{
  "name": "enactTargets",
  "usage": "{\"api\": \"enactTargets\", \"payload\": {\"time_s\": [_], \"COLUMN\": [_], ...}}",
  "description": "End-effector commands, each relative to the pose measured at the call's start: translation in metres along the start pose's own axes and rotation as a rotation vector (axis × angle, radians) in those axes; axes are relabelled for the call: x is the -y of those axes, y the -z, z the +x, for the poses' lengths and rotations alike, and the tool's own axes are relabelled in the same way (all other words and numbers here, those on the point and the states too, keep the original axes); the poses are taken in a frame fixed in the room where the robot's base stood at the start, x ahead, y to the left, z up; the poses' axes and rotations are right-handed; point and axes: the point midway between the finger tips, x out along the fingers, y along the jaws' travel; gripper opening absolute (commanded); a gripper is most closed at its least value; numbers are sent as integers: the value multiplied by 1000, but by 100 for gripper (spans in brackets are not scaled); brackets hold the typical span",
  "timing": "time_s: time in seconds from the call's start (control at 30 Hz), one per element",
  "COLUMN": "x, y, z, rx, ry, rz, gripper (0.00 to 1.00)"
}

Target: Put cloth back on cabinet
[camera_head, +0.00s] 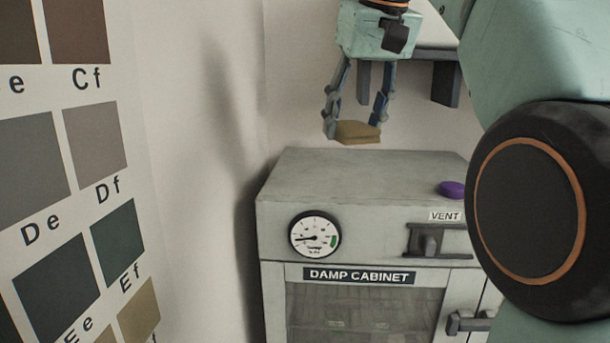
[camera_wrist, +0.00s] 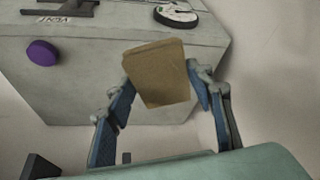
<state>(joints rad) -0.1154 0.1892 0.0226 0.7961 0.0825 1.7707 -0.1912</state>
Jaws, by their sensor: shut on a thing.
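My gripper (camera_head: 356,128) is shut on a tan folded cloth (camera_head: 358,133) and holds it in the air above the cabinet. The cloth also shows between the two fingers in the wrist view (camera_wrist: 159,74). The grey damp cabinet (camera_head: 345,184) stands below, with a bare area on its top. In the wrist view the cabinet top (camera_wrist: 100,85) lies beneath and beyond the cloth. The cloth looks apart from the top.
A purple round knob-like thing (camera_head: 451,189) sits on the cabinet top at the right. The cabinet front has a gauge (camera_head: 315,235), a vent lever (camera_head: 430,240) and a door handle (camera_head: 468,322). A colour chart (camera_head: 88,160) is on the left wall.

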Motion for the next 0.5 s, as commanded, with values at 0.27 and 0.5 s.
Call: {"api": "enactTargets", "payload": {"time_s": [0.27, 0.5], "x": [30, 40], "y": [48, 58], "z": [53, 96], "rx": [5, 1], "ry": [2, 0], "rz": [-3, 1], "gripper": [26, 26]}}
